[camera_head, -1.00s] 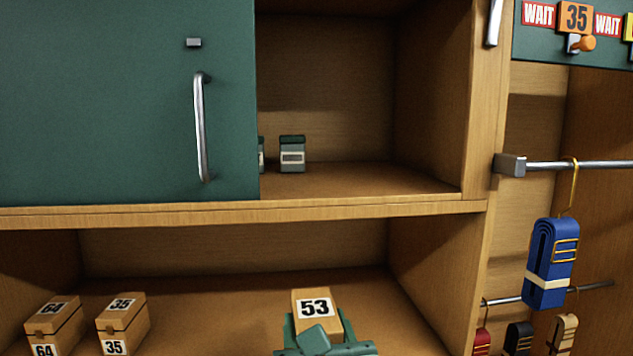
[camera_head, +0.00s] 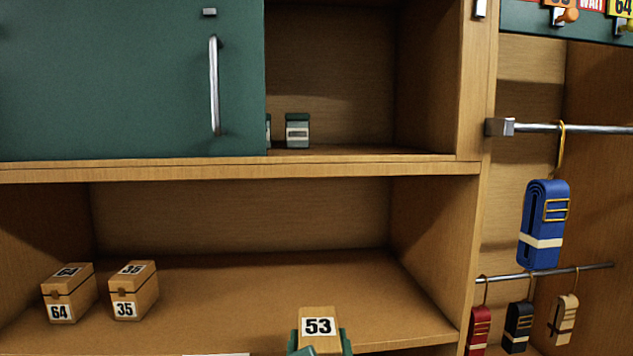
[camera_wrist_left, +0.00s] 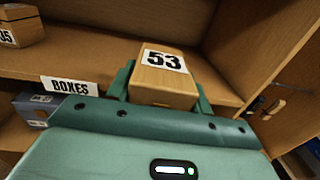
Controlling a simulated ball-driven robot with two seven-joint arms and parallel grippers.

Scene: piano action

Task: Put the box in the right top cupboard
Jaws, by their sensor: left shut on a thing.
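A wooden box labelled 53 (camera_head: 319,327) is at the bottom of the head view, in front of the lower shelf. My left gripper (camera_head: 320,341) is shut on it, with green fingers on both sides. The box labelled 53 (camera_wrist_left: 162,76) also shows between the fingers in the left wrist view. The top cupboard (camera_head: 345,80) has its right part open, with two small grey-green boxes (camera_head: 297,130) inside on its floor. A green door (camera_head: 120,80) with a metal handle covers its left part. My right gripper is not in view.
Boxes labelled 64 (camera_head: 68,294) and 35 (camera_head: 134,291) stand on the left of the lower shelf (camera_head: 270,285). A rail with a blue folded belt (camera_head: 544,224) hangs at the right. The top cupboard's floor is clear right of the grey-green boxes.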

